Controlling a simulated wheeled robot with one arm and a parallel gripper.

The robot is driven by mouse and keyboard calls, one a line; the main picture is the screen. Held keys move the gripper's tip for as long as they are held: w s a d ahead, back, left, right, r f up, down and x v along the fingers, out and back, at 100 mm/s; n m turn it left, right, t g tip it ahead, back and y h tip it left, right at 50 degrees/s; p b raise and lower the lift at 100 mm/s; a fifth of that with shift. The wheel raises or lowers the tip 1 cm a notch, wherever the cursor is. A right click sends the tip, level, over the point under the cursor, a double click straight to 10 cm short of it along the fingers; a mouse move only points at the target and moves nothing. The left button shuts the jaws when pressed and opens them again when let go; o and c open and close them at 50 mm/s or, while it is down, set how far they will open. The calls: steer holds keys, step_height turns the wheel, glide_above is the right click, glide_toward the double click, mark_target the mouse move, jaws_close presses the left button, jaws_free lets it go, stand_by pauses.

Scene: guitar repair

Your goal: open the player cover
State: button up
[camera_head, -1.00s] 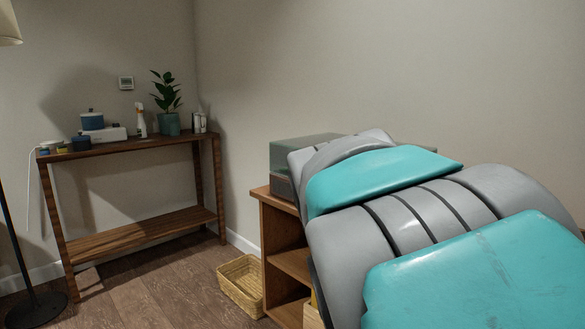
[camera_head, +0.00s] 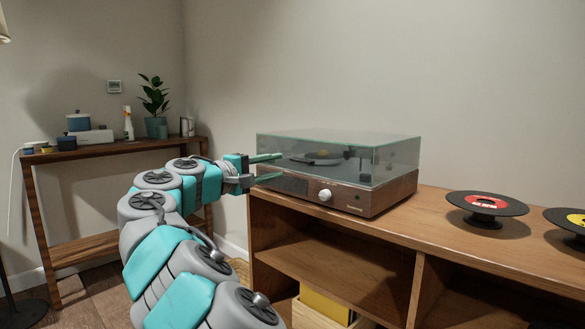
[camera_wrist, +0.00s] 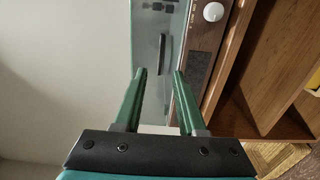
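The record player (camera_head: 335,190) has a wooden base with a white knob and stands on the wooden cabinet. Its clear cover (camera_head: 385,158) is down over the platter. My gripper (camera_head: 266,167) is at the player's left front corner, with its two green fingers apart, one above the other. In the wrist view my gripper (camera_wrist: 159,75) is open and empty. The cover (camera_wrist: 150,60) shows at and between its fingertips, and the player's front panel (camera_wrist: 195,62) lies by the right finger. I cannot tell whether a finger touches the cover.
The wooden cabinet (camera_head: 440,212) has open shelves with a yellow item (camera_head: 326,303) in a box below. Records on stands, one with a red label (camera_head: 486,202), are at the right. A side table (camera_head: 105,149) with a plant stands at the back left.

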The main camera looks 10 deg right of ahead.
mark_target(299, 162)
steer(key=x, duration=0.7)
steer(key=shift+w+d+b, duration=0.2)
steer(key=shift+d+b, duration=0.1)
steer(key=shift+b, duration=0.05)
steer(key=shift+c, duration=0.3)
jaws_close()
steer(key=shift+f, duration=0.1)
stand_by(0.6)
